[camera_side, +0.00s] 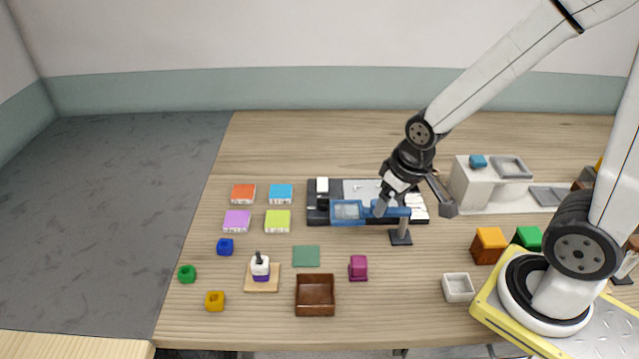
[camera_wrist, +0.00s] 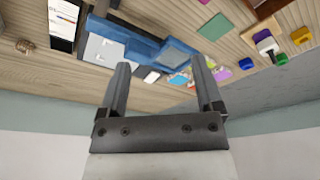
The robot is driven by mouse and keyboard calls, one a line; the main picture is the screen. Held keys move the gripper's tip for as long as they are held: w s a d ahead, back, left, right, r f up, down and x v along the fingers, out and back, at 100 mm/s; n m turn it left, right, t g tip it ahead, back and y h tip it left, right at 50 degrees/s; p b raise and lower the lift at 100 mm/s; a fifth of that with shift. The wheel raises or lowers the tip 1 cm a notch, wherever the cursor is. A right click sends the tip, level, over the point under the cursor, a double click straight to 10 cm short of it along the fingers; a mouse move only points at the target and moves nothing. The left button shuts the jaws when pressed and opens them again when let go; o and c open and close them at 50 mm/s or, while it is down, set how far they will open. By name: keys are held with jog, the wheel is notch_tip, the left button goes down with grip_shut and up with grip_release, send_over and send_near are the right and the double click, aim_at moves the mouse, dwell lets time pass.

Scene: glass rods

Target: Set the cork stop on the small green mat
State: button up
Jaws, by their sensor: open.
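The small green mat (camera_side: 306,256) lies flat and bare on the table, left of my gripper in the side view. It also shows at the top of the wrist view (camera_wrist: 214,26). I cannot make out the cork stop for certain. A small brown lump (camera_wrist: 25,46) at the left of the wrist view may be it, but it is too small to tell. My gripper (camera_side: 412,204) is open and empty above the right end of the dark tray. In the wrist view its two fingers (camera_wrist: 161,66) stand wide apart with nothing held between them.
A blue scoop-like tray (camera_side: 348,211) on a stand (camera_side: 401,238) sits below my gripper, before a dark tray (camera_side: 317,215). A brown box (camera_side: 315,308) and magenta block (camera_side: 358,268) stand near the mat. A white box (camera_side: 458,288) stands right.

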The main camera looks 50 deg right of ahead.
jog(key=shift+s+a+n, duration=0.3)
jog(key=shift+s+a, duration=0.05)
jog(key=shift+a, duration=0.1)
jog(key=shift+o, duration=0.5)
